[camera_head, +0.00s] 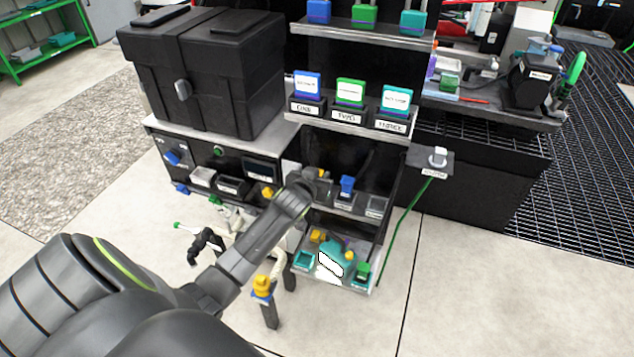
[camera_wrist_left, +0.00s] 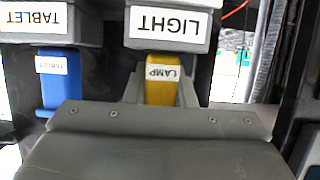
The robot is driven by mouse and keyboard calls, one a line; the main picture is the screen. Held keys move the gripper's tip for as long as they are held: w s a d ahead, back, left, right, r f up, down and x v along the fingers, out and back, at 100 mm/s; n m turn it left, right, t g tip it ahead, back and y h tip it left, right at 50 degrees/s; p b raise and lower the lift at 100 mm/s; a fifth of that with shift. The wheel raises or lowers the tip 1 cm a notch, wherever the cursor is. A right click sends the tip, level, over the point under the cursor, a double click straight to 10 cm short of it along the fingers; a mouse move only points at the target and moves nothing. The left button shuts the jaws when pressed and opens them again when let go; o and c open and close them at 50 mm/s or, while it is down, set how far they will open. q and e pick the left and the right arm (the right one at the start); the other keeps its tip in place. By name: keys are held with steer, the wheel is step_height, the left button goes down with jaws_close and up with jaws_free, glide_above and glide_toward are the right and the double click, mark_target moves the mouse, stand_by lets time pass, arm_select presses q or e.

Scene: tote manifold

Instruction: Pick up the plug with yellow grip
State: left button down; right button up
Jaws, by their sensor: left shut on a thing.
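The plug with yellow grip (camera_wrist_left: 161,91) carries an upside-down label reading "LAMP" in the left wrist view. My left gripper (camera_wrist_left: 161,100) is shut on it, with a grey finger on each side. The far end of the plug meets the grey block labelled "LIGHT" (camera_wrist_left: 168,26); I cannot tell whether it is seated in it. In the head view my left gripper (camera_head: 318,185) reaches in at the middle shelf of the rack, and its own arm partly hides it. A bit of yellow (camera_head: 323,172) shows at its tip. My right gripper is not in view.
A blue plug (camera_wrist_left: 58,80) sits beside the yellow one, at a block labelled "TABLET" (camera_wrist_left: 38,21). A lower tray (camera_head: 352,283) holds teal, yellow and green items.

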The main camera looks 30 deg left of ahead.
arm_select(q)
steer(key=shift+r, duration=0.5)
step_height(320, 180, up, 2)
steer(key=shift+r+p, duration=0.15)
steer(key=shift+p, duration=0.25)
steer(key=shift+s+d+r, duration=0.1)
steer(key=shift+s, duration=0.4)
steer(key=s+d, duration=0.4)
steer(key=s, duration=1.2)
steer(key=shift+s+p, duration=0.3)
steer(key=shift+p, duration=0.15)
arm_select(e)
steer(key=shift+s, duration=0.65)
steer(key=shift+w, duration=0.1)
